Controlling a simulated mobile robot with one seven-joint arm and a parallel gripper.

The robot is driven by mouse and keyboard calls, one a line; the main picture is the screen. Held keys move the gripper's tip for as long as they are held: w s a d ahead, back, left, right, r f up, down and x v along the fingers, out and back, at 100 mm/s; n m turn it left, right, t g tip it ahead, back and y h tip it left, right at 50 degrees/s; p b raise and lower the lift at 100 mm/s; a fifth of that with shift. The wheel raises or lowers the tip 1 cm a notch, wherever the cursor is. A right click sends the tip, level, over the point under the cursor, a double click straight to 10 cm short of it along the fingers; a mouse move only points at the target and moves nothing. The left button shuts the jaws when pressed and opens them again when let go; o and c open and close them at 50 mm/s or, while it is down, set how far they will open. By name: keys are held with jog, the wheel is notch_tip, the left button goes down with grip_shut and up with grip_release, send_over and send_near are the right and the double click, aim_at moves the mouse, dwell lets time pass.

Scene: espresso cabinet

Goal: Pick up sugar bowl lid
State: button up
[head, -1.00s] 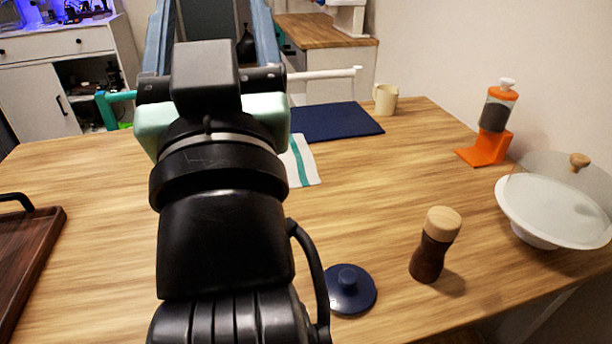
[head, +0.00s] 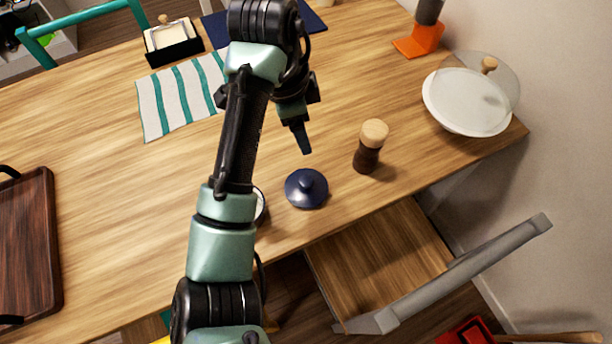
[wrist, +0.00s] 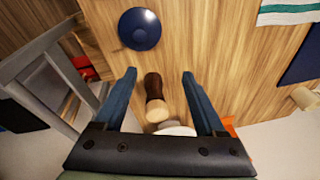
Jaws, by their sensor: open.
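The sugar bowl lid (head: 306,188), dark blue and round with a knob on top, lies on the wooden table near its front edge. It also shows at the top of the wrist view (wrist: 139,29), beyond the fingertips and left of centre. My gripper (head: 304,142) hangs above the table, on the far side of the lid and apart from it. In the wrist view its two blue fingers (wrist: 158,74) are spread apart with nothing gripped. A round, pale-rimmed object (head: 261,205) just left of the lid is mostly hidden by my arm.
A brown mill with a pale wooden top (head: 370,147) stands close right of the lid. A covered white dish (head: 462,101) and an orange-based dispenser (head: 420,41) are farther right. A striped cloth (head: 180,97) lies behind left. A chair (head: 385,255) stands at the front edge.

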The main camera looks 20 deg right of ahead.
notch_tip(320, 180, down, 2)
jog(key=s+a+m+g, duration=0.1)
jog(key=s+a, duration=0.1)
jog(key=y, duration=0.1)
send_over(306, 180)
jog(key=a, duration=0.1)
jog(key=shift+m+g, duration=0.3)
notch_tip(306, 180, down, 6)
jog(key=shift+w+a+r+b, duration=0.1)
jog(key=shift+b, duration=0.2)
jog(key=shift+d+f, duration=0.25)
jog(key=shift+f, duration=1.4)
jog(key=shift+d+f, duration=0.2)
jog(key=shift+f, duration=1.45)
grip_shut()
